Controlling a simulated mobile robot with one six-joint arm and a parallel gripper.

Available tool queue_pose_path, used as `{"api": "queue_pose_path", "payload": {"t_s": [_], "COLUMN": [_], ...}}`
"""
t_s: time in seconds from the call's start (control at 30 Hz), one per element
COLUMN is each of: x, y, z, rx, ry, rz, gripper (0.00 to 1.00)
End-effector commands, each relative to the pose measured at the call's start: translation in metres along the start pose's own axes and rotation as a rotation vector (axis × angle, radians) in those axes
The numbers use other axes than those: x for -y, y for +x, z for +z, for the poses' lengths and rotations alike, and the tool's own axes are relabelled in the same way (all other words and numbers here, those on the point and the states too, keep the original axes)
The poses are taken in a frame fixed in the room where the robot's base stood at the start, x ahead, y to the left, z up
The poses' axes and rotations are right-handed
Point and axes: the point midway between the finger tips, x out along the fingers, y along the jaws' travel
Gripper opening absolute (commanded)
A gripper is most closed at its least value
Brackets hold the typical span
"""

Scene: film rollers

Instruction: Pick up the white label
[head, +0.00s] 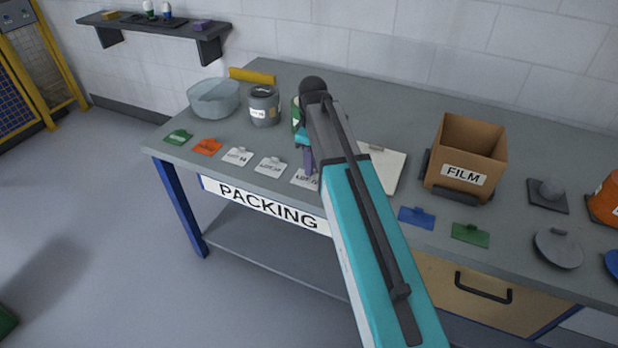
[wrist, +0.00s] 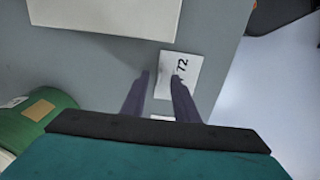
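Three white labels lie in a row near the front edge of the bench: one at the left (head: 237,155), one in the middle (head: 270,166) and one at the right (head: 304,180). In the wrist view a white label marked 72 (wrist: 186,66) lies on the bench below my gripper (wrist: 161,78). The gripper is open, with its fingers apart and empty. The right finger overlaps this label and hides part of it; the left finger is over bare bench. In the head view my gripper (head: 304,158) is above the right-hand label, partly hidden by my arm.
A green can (wrist: 45,118) stands close by at left in the wrist view. A white board (head: 392,168) lies right of my arm, near the cardboard FILM box (head: 460,143). Green (head: 179,137) and orange (head: 207,147) labels lie left; a grey can (head: 264,104) stands behind.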

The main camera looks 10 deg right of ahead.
Motion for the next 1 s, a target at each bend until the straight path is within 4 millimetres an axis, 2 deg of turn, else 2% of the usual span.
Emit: {"api": "queue_pose_path", "payload": {"t_s": [0.17, 0.67, 0.7, 0.87, 1.0], "x": [0.0003, 0.0005, 0.0005, 0.0006, 0.0007], "y": [0.0078, 0.0076, 0.0076, 0.0075, 0.0076], "z": [-0.0001, -0.0006, -0.0007, -0.0008, -0.0009], "rx": [0.000, 0.000, 0.000, 0.000, 0.000], "ry": [0.000, -0.001, -0.001, -0.002, -0.002], "rz": [0.000, 0.000, 0.000, 0.000, 0.000], "gripper": [0.27, 0.27, 0.26, 0.00, 0.00]}}
